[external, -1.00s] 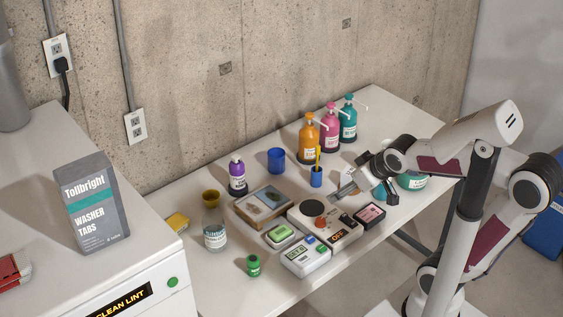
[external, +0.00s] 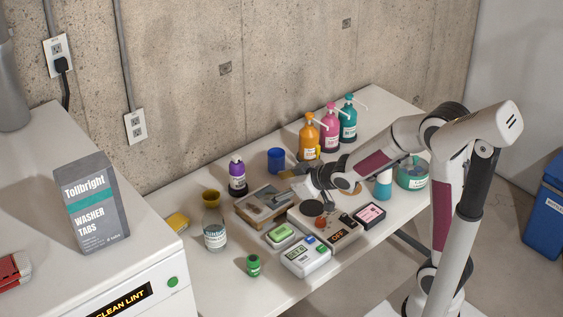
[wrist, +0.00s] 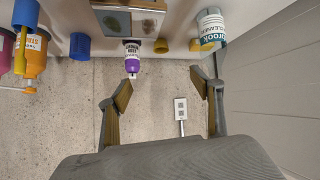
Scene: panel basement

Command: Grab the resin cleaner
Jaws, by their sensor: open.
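My gripper (external: 284,187) is above the table, near the framed tray and to the right of the bottle. In the wrist view my gripper (wrist: 158,90) is open, with nothing held between its fingers. The bottle lies beyond the right finger, apart from it.
A purple bottle (external: 237,177) stands behind the cleaner and shows between my fingers in the wrist view. A framed tray (external: 243,213), a blue cup (external: 276,160) and a small green bottle (external: 253,266) are nearby. Pump bottles (external: 309,139) stand toward the wall.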

